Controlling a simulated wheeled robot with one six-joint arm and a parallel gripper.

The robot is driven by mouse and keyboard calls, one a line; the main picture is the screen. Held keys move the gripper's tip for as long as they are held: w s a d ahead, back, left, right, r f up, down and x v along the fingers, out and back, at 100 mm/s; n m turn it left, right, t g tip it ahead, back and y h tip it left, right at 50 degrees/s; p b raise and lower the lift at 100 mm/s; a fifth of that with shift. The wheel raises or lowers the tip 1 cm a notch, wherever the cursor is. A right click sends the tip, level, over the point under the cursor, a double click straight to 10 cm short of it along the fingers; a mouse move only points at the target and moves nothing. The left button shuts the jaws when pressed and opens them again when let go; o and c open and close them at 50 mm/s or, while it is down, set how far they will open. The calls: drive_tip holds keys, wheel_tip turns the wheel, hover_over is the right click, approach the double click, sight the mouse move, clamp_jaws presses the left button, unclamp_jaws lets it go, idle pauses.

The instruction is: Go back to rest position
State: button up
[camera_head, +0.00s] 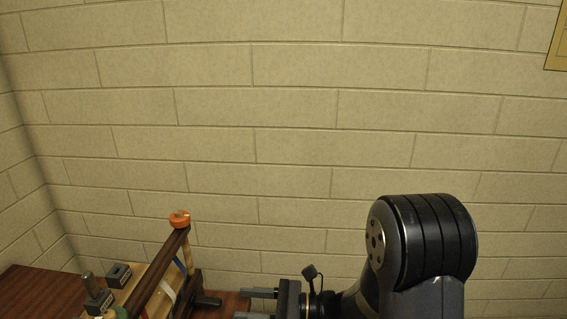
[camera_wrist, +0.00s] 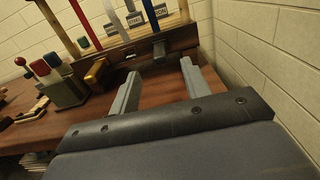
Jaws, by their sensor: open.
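My gripper (camera_head: 254,304) is at the bottom middle of the head view, its two fingers pointing left and apart, with nothing between them. In the wrist view my gripper (camera_wrist: 158,88) shows both grey fingers spread, with bare table and a dark wooden rail beyond them. In the head view the fingers are to the right of a wooden rack (camera_head: 160,275) and look apart from it. My arm rises at the right of the head view.
An orange round piece (camera_head: 180,218) tops the rack. Small dark blocks (camera_head: 118,275) stand left of it. A block wall (camera_wrist: 270,60) is close on the right.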

drive_tip(key=shift+s+d, duration=0.1)
drive_tip(key=shift+d, duration=1)
